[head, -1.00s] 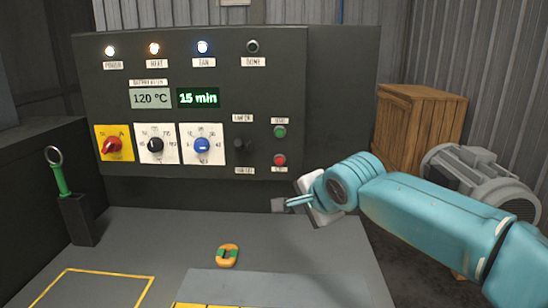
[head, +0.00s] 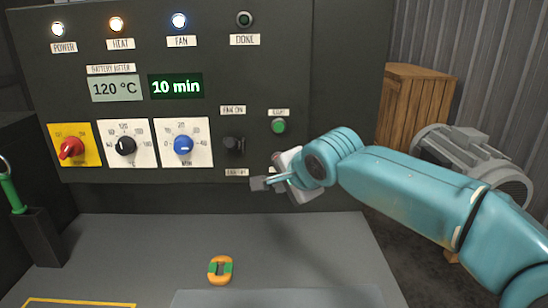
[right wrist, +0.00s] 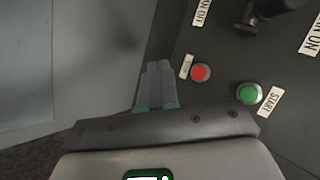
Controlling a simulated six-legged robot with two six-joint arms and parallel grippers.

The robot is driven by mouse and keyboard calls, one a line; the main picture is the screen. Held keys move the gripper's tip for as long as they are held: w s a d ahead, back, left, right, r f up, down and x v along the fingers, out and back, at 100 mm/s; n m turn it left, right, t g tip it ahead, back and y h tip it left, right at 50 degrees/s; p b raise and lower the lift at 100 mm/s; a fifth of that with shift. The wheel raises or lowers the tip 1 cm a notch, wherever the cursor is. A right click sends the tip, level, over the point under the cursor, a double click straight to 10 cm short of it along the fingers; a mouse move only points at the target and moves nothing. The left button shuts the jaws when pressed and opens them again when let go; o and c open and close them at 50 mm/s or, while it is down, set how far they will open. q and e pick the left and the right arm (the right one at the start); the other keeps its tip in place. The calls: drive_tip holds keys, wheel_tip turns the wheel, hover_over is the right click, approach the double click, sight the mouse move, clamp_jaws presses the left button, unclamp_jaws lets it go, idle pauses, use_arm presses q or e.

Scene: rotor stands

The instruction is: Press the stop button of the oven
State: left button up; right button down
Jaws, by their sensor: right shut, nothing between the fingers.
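The red stop button (right wrist: 201,72) shows in the right wrist view on the dark oven panel (head: 215,60). A small white label sits beside it. In the head view my right gripper hides this button. My right gripper (head: 262,183) is shut and empty, in front of the panel's lower right. In the right wrist view its fingertips (right wrist: 157,66) are together, left of the red button with a gap between in the picture. I cannot tell their distance from the panel. The green start button (head: 279,126) is above the gripper; it also shows in the right wrist view (right wrist: 249,93). My left gripper is not in view.
A black fan switch (head: 234,146) is close to the gripper. Red, black and blue knobs (head: 183,145) line the panel under displays reading 120 °C and 10 min. An orange-green ring-like object (head: 220,270) lies on the grey worktop (head: 130,240). A wooden crate and motor stand right.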

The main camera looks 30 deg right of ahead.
use_arm(q)
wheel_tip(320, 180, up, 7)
drive_tip(key=p, duration=0.6)
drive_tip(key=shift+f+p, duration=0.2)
drive_tip(key=shift+p, duration=0.15)
use_arm(e)
drive_tip(key=w+d, duration=0.4)
drive_tip(key=w, duration=0.3)
drive_tip(key=shift+w+d, duration=0.15)
drive_tip(key=shift+d, duration=0.15)
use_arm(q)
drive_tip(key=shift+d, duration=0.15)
use_arm(e)
drive_tip(key=shift+f, duration=0.1)
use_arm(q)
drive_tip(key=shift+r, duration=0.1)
use_arm(e)
drive_tip(key=shift+w, duration=0.15)
idle(0.6)
drive_tip(key=shift+w+d, duration=0.2)
drive_tip(key=shift+w, duration=0.05)
